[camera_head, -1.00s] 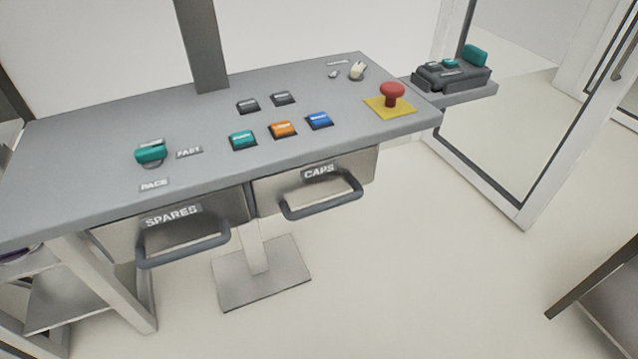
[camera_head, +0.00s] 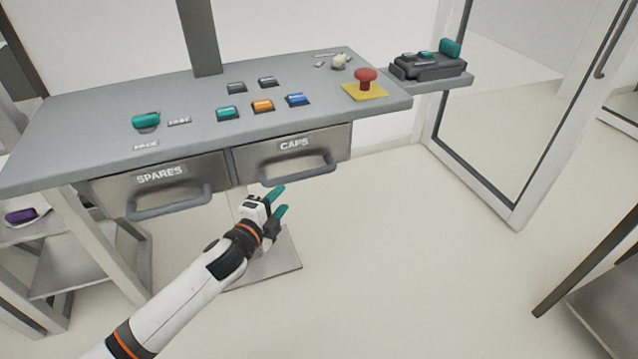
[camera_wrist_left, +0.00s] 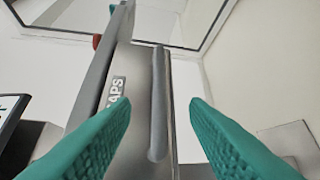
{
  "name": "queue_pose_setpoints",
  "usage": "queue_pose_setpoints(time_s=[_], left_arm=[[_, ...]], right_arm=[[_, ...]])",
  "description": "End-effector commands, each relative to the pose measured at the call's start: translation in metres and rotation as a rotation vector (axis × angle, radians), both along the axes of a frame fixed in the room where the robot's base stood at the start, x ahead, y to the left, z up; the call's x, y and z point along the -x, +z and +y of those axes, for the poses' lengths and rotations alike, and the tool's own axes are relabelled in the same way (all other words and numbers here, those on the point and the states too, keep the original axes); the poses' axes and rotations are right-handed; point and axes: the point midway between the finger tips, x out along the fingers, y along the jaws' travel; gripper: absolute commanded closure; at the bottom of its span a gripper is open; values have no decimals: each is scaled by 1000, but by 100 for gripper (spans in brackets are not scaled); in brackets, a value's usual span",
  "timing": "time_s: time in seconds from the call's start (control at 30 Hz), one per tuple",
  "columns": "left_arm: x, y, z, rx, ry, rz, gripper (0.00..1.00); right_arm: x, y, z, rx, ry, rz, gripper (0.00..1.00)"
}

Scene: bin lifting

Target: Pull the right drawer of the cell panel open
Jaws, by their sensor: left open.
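The cell panel (camera_head: 90,118) is a grey sloped desk with two drawers under its front edge. The right drawer (camera_head: 260,164), labelled CAPS, is closed, with a dark bar handle (camera_head: 298,172) across its front. My left gripper (camera_head: 281,200) is open and empty, with teal fingers, below and in front of the CAPS drawer, apart from the handle. In the left wrist view the handle (camera_wrist_left: 159,110) stands upright in the picture, between and beyond the open fingers (camera_wrist_left: 157,118). The CAPS label shows there to its left. My right gripper is not in view.
The left drawer (camera_head: 103,193), labelled SPARES, is closed beside it. A red emergency button (camera_head: 366,76) and coloured buttons sit on the panel top. A pedestal base (camera_head: 283,262) stands on the floor behind my gripper.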

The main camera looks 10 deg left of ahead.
Motion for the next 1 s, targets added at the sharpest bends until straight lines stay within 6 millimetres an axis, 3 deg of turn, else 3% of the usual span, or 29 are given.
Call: queue_pose_setpoints(time_s=[0.17, 0.3, 0.6, 0.8, 1.0], left_arm=[[-18, 1, -4, -2, -2, -7, 59], [-45, -3, -10, -1, 0, -6, 59], [-96, -12, -20, 1, 0, -4, 59], [-112, -14, -24, 1, -1, -4, 59], [-116, -15, -25, 1, -2, -3, 59]], right_arm=[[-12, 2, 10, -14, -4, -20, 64], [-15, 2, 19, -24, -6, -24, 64], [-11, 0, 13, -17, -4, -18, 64], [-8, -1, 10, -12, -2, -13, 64], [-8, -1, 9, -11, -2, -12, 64]])
